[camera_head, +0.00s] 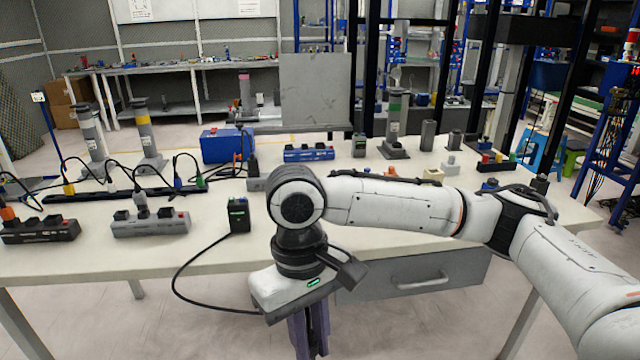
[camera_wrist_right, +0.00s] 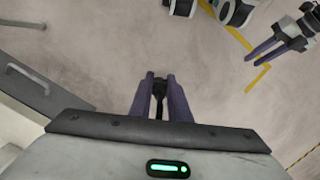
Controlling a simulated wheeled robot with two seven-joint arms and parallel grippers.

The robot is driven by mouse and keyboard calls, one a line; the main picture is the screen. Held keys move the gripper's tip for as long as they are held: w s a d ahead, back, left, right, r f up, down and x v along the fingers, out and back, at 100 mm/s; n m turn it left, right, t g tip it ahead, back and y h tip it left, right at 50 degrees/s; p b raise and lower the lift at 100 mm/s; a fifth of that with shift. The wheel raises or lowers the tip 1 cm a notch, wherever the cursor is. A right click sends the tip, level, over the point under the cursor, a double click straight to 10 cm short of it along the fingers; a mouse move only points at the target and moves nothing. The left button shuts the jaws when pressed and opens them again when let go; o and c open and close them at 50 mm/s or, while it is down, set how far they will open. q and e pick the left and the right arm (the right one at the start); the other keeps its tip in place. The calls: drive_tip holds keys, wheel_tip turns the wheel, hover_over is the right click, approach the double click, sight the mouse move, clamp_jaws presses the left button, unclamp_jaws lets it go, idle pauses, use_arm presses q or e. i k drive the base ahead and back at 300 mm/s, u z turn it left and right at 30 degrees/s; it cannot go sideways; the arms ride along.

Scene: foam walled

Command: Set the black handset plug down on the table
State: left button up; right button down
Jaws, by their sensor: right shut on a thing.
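My right gripper (camera_head: 308,338) hangs with its purple fingers down, in front of the table's near edge. In the right wrist view (camera_wrist_right: 160,84) its fingers are shut on a small black thing, the black handset plug (camera_wrist_right: 159,88), held over bare floor. In the head view the fingers and housing hide the plug. A black cable runs from near the gripper up to a black box with a small green display (camera_head: 239,214) standing on the table (camera_head: 130,262). My left gripper (camera_wrist_right: 268,48) shows at the upper right of the wrist view; its finger gap is unclear.
A blue box (camera_head: 226,146), grey posts (camera_head: 395,125) and small blocks stand farther back. My right arm covers the table's right part. Bare tabletop shows around the black box. A drawer (camera_head: 415,280) is under the front edge.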

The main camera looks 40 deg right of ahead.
sight(205, 205)
drive_tip(key=i, duration=1.8)
drive_tip(key=z, duration=0.35)
